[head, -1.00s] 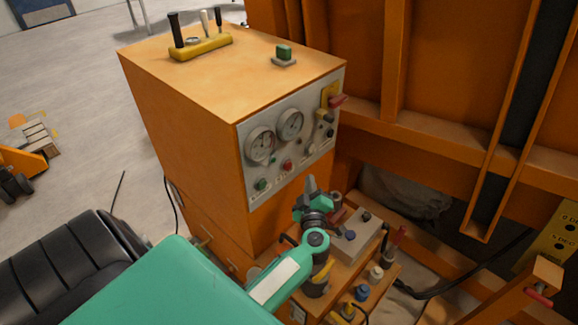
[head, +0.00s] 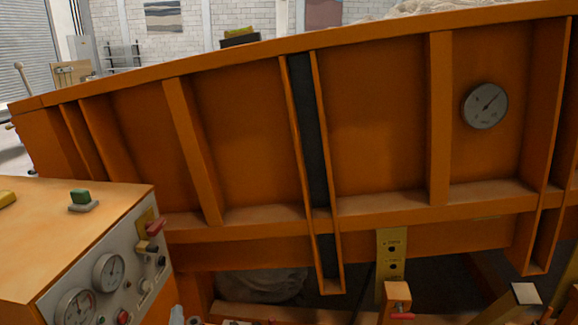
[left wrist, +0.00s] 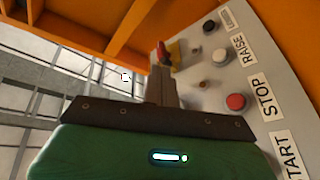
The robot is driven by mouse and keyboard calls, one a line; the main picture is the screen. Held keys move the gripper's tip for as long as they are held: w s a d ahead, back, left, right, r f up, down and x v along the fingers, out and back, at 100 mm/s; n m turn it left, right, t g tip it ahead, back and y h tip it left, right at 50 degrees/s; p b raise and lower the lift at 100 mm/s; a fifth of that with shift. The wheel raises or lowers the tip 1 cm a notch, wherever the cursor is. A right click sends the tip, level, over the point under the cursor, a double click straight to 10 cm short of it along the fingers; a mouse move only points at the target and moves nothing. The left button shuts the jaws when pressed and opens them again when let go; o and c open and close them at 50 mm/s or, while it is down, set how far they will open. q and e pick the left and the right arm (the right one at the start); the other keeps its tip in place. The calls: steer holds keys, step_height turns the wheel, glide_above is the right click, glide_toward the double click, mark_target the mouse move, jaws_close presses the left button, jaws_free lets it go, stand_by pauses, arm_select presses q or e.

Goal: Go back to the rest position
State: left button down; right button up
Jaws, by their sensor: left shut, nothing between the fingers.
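The panel carries a red button (left wrist: 235,102) and labels reading RAISE, STOP and START. I cannot tell how close the fingers are to the panel. My right gripper is in neither view.
The large orange sandbed (head: 370,130) fills the head view, its top edge sloping up to the right. It carries a round gauge (head: 485,106). A green button block (head: 82,198) sits on the cabinet. A yellow plate (head: 392,255) hangs below the bed. Open floor lies at far left.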

arm_select(q)
steer(key=s+d+f+m+g+h, duration=0.3)
steer(key=s+d+m+g+h, duration=0.3)
steer(key=s+d+m+h, duration=0.6)
steer(key=s+a+f+m+g+y, duration=0.1)
steer(key=s+a+f+g+y, duration=0.3)
steer(key=s, duration=0.5)
steer(key=s+a+f+m+g+y, duration=0.1)
steer(key=s+a+f+g+y, duration=0.2)
steer(key=s+g, duration=0.4)
step_height(320, 180, down, 33)
steer(key=s+h, duration=0.1)
steer(key=s, duration=0.2)
steer(key=s+a+f+g, duration=0.1)
steer(key=s+f, duration=0.8)
steer(key=s+a+f, duration=0.2)
steer(key=s+f, duration=0.7)
steer(key=shift+s+a+f+g, duration=0.15)
steer(key=shift+a+f+g, duration=0.15)
steer(key=shift+g, duration=0.1)
